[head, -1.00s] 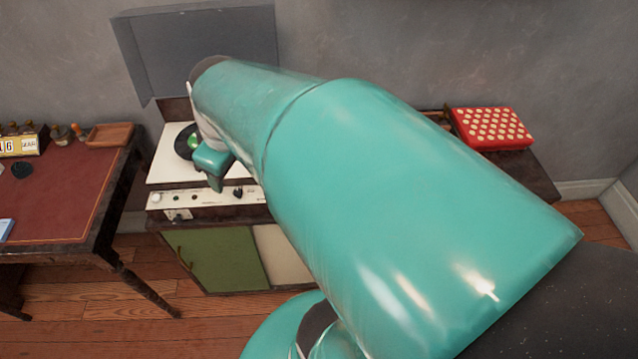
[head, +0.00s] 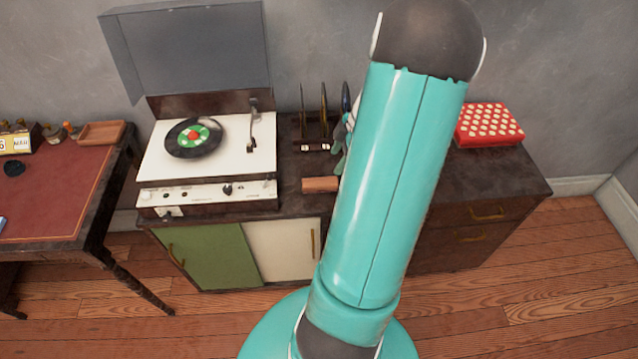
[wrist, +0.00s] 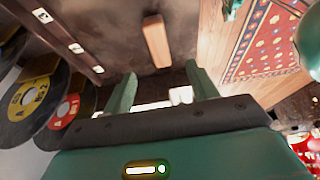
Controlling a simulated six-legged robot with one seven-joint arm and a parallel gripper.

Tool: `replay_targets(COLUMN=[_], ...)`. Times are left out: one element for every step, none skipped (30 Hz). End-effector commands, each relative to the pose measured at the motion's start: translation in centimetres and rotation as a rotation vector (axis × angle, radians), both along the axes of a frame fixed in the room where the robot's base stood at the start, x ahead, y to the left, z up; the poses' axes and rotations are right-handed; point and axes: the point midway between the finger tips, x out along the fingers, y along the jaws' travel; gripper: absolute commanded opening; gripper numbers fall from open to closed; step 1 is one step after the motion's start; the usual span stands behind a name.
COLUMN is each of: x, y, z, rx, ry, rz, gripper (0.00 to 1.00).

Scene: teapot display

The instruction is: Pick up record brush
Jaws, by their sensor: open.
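The record brush, a brown wooden bar (head: 320,184), lies on the dark cabinet top just right of the record player, near the front edge. In the wrist view the brush (wrist: 157,42) is at the upper middle, beyond the fingertips and apart from them. My gripper (wrist: 163,84) is open and empty, its two green fingers spread. In the head view my arm hides most of the gripper; a green part of it (head: 340,152) shows behind the brush, near the record rack.
The record player (head: 205,190) with its raised lid stands left of the brush. A rack of upright records (head: 312,146) is behind the brush; records (wrist: 38,96) fill the wrist view's left side. A red box with pale dots (head: 489,125) stands at the right. The cabinet's front right top is clear.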

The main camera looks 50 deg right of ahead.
Motion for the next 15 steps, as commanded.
replay_targets(x=[0.3, 0.5, 0.7, 0.9, 1.0, 1.2, 1.4, 1.6, 1.7, 1.8, 1.9, 1.9, 2.0, 2.1, 2.2], y=[0.4, 0.5, 0.7, 0.8, 1.0, 1.2, 1.3, 1.4, 1.5, 1.6, 1.6, 1.7, 1.7, 1.8, 1.9], z=[-1.0, -1.5, -2.3, -2.8, -3.4, -4.1, -4.5, -5.0, -5.5, -5.8, -6.0, -6.2, -6.3, -6.5, -6.7], rx=[0.006, 0.005, 0.006, 0.005, 0.006, 0.005, 0.005, 0.004, 0.005, 0.003, 0.003, 0.001, 0.001, 0.001, 0.003], ry=[0.001, 0.002, 0.002, 0.002, 0.002, 0.003, 0.003, 0.002, 0.003, 0.003, 0.002, 0.003, 0.003, 0.003, 0.002], rz=[0.002, 0.002, 0.001, 0.001, 0.001, 0.001, 0.002, 0.002, 0.002, 0.002, 0.002, 0.001, 0.001, 0.001, 0.002], gripper=[0.58, 0.58, 0.58, 0.58, 0.58, 0.58, 0.58, 0.58, 0.58, 0.58, 0.58, 0.58, 0.58, 0.58, 0.58])
